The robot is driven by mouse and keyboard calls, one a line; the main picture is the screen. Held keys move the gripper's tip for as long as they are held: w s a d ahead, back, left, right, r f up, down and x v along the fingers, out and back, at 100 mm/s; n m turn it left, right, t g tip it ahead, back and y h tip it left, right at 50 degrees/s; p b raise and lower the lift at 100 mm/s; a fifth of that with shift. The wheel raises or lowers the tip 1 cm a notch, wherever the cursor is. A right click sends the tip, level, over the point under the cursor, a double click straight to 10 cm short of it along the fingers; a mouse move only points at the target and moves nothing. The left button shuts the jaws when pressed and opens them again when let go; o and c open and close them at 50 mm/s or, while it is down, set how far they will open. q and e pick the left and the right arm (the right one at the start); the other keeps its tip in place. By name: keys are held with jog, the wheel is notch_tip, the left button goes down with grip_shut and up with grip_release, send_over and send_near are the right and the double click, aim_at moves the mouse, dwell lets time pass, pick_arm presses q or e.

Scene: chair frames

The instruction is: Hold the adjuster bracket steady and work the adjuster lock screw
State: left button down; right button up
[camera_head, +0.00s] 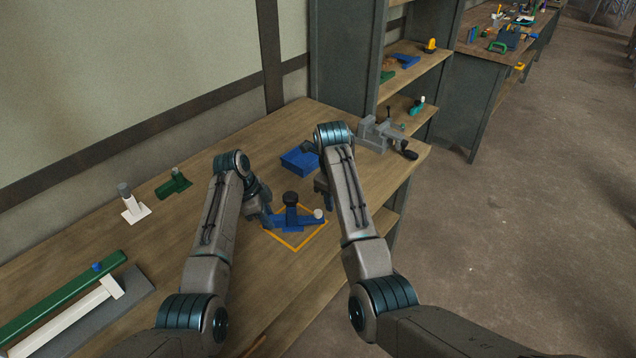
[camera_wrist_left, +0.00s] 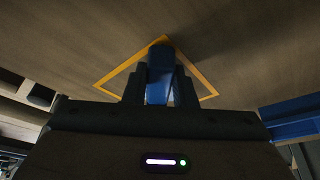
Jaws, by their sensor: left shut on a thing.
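The blue adjuster bracket (camera_head: 287,222) lies on the wooden bench inside a yellow outlined square. A black knob (camera_head: 291,198) stands upright on it, and a small white round cap (camera_head: 318,213) sits at its right end. I cannot tell which of these is the lock screw. My left gripper (camera_head: 266,218) is at the bracket's left side. In the left wrist view its fingers are shut on a blue part of the bracket (camera_wrist_left: 160,82). My right gripper (camera_head: 322,190) hangs above and behind the bracket's right end, apart from it; its fingertips are too small and shaded to read.
A blue bin (camera_head: 299,160) and a grey vise (camera_head: 380,133) stand farther back on the bench (camera_head: 150,250). White (camera_head: 134,207) and green (camera_head: 174,184) fixtures stand at left, with long green and white bars (camera_head: 62,300) in front. Shelves rise behind.

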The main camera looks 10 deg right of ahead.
aim_at(318, 212)
pick_arm(q)
jog(key=shift+s+f, duration=0.15)
jog(key=shift+f, duration=0.15)
pick_arm(e)
jog(key=a+r+m+y, duration=0.1)
jog(key=a+r, duration=0.3)
jog(key=shift+w+a+g, duration=0.2)
jog(key=shift+w+g, duration=0.05)
jog(key=shift+g, duration=0.15)
notch_tip(318, 212, down, 8)
jog(key=shift+f, duration=0.25)
jog(key=shift+c, duration=0.5)
grip_shut()
jog(key=n, duration=0.5)
jog(key=shift+r, duration=0.1)
jog(key=n, duration=0.9)
jog(key=shift+a, duration=0.1)
jog(key=n, duration=0.4)
jog(key=shift+s+n, duration=0.1)
jog(key=shift+n, duration=0.2)
jog(key=n, duration=0.8)
jog(key=shift+n, duration=0.4)
jog(key=n, duration=0.3)
jog(key=shift+n, duration=0.3)
pick_arm(q)
jog(key=shift+r, duration=0.1)
pick_arm(e)
jog(key=shift+n, duration=2)
jog(key=shift+o, duration=1.6)
grip_release()
